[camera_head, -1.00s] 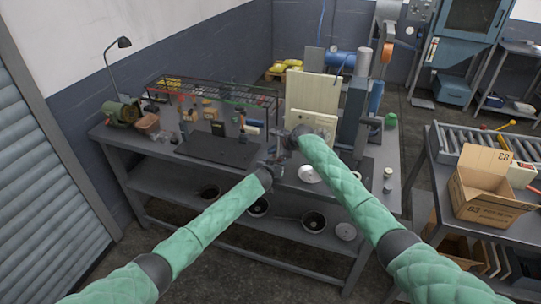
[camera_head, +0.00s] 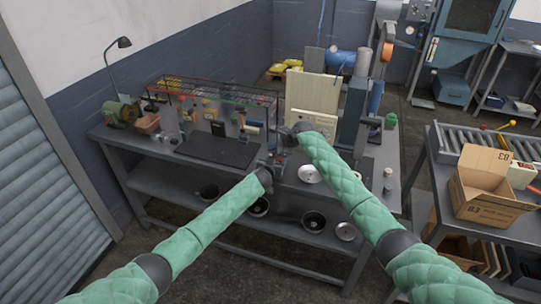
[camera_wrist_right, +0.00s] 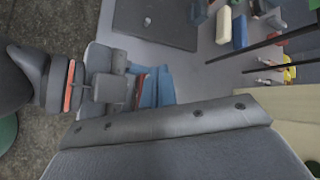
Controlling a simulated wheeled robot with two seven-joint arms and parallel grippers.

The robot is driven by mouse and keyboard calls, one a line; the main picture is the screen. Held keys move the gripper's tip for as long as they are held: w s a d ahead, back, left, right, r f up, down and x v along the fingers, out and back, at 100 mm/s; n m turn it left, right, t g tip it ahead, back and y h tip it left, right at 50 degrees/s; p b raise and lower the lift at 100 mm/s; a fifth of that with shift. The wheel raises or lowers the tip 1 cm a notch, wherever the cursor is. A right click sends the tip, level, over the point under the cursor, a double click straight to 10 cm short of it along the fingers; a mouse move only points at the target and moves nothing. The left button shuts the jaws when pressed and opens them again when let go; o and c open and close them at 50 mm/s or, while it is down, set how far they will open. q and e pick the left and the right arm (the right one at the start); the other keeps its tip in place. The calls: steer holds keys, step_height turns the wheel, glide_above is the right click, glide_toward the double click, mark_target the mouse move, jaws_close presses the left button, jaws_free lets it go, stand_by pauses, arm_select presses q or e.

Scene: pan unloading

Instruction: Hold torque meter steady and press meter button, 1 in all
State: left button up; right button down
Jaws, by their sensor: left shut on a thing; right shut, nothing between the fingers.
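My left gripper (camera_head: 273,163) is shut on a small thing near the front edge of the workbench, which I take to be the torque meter. In the right wrist view a small blue body with a reddish strip (camera_wrist_right: 155,86) shows beside the left gripper's grey fingers (camera_wrist_right: 112,88); it looks like part of the held meter. My right gripper (camera_head: 284,139) is shut and empty, just above and behind the left gripper. Its grey housing fills the bottom of the right wrist view. The meter's button is not visible, and I cannot tell whether the right fingertips touch the meter.
A dark mat (camera_head: 218,150) lies on the bench, with a wire rack (camera_head: 215,92) behind it. A cream box (camera_head: 313,121) stands close behind the right gripper. A pale round disc (camera_head: 310,174) lies right of the grippers. A cardboard box (camera_head: 490,192) stands on the right table.

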steer(key=shift+r, duration=0.15)
step_height(320, 180, up, 5)
steer(key=shift+f, duration=0.15)
stand_by(0.6)
stand_by(0.4)
arm_select(q)
steer(key=o, duration=1.2)
